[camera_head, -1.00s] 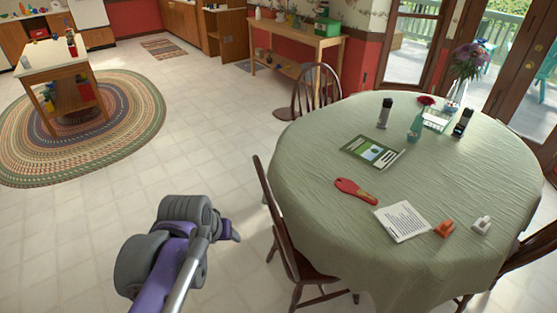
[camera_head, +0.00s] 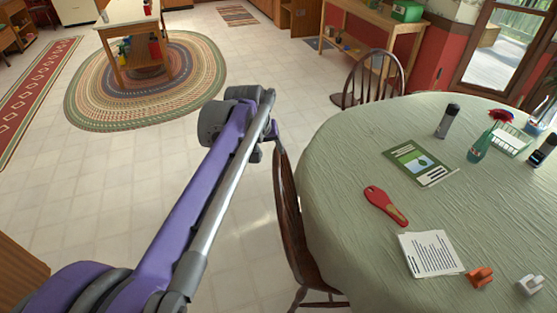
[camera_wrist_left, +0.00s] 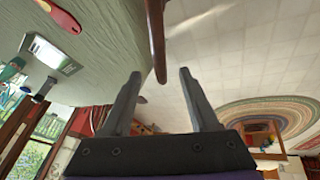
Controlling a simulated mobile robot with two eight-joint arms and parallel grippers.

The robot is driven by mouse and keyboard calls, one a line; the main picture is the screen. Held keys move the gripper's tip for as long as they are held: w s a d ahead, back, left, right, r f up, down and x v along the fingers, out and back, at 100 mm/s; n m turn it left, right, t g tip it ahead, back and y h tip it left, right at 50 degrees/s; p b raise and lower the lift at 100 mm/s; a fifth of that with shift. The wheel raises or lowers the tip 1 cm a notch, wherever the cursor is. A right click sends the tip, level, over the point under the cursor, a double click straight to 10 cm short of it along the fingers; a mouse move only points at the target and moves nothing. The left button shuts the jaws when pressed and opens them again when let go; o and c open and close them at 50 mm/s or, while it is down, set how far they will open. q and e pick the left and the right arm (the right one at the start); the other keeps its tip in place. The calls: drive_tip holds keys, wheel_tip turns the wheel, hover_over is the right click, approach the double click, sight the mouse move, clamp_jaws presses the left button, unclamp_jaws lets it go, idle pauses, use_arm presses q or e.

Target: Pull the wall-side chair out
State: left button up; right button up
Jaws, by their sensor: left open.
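A dark wooden chair (camera_head: 291,220) stands at the table's left side, its curved back to the left of the tablecloth. Another spindle-backed chair (camera_head: 374,76) stands at the table's far side, nearer the red wall; its lower part is partly hidden by the table. My left gripper (camera_wrist_left: 160,74) is open. In the left wrist view a dark wooden chair post (camera_wrist_left: 157,35) points down between its two fingertips, with gaps on both sides. In the head view my left wrist hides the fingers, beside the top of the nearer chair's back.
The round table (camera_head: 350,165) with a green cloth fills the right side. It holds a red-handled item (camera_head: 385,205), papers (camera_head: 431,254), a booklet (camera_head: 419,163) and bottles. A wooden side table (camera_head: 375,25) stands by the wall.

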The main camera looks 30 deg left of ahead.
sight(276, 162)
use_arm(q)
drive_tip(key=x, duration=0.8)
drive_tip(key=shift+w+d+f, duration=0.1)
drive_tip(key=shift+f, duration=0.05)
clamp_jaws()
idle(1.1)
